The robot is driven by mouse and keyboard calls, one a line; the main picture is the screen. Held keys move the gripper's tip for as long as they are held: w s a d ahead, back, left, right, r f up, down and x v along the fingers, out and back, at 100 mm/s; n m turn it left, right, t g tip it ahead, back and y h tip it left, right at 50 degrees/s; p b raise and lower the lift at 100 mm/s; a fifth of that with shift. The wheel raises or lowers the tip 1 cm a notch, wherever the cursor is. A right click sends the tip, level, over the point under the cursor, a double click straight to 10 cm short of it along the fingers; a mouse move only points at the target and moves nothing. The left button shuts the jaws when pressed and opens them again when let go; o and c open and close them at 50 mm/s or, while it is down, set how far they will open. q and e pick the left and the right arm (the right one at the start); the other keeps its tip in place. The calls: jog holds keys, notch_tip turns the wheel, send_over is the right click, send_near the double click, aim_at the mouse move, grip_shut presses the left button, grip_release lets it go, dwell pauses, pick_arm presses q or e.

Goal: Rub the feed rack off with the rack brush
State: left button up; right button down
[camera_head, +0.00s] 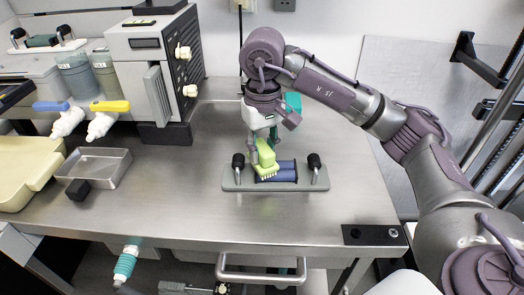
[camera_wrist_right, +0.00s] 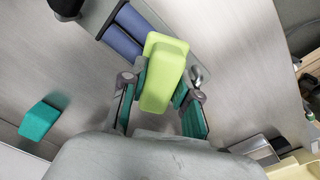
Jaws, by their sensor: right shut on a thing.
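The feed rack (camera_head: 230,183) looks like a grey plate with blue rollers (camera_head: 284,172) and a black-capped post at each end. It lies on the steel worktop, and part of it shows at the top of the right wrist view (camera_wrist_right: 120,30). The rack brush (camera_head: 266,155) is a lime-green block with pale bristles. My right gripper (camera_head: 262,147) is shut on it, a finger on each side in the right wrist view (camera_wrist_right: 163,85). The bristles are at the left part of the rollers; I cannot tell if they touch. My left gripper is not in view.
A teal block (camera_head: 293,103) stands behind my right gripper. A grey machine (camera_head: 150,75), a metal tray (camera_head: 105,167), a black cube (camera_head: 77,189) and a cream tray (camera_head: 22,170) are on the left. The worktop right of the rack is mostly clear.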

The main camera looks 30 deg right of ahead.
jog(key=shift+w+d, duration=0.15)
jog(key=shift+d, duration=0.15)
jog(key=shift+w+d+b, duration=0.25)
jog(key=shift+d+b, duration=0.05)
jog(key=shift+d, duration=0.15)
jog(key=shift+d, duration=0.1)
jog(key=shift+w+d, duration=0.35)
jog(key=shift+d, duration=0.15)
jog(key=shift+s+d+b, duration=0.3)
jog(key=shift+s+d, duration=0.1)
jog(key=shift+d, duration=0.15)
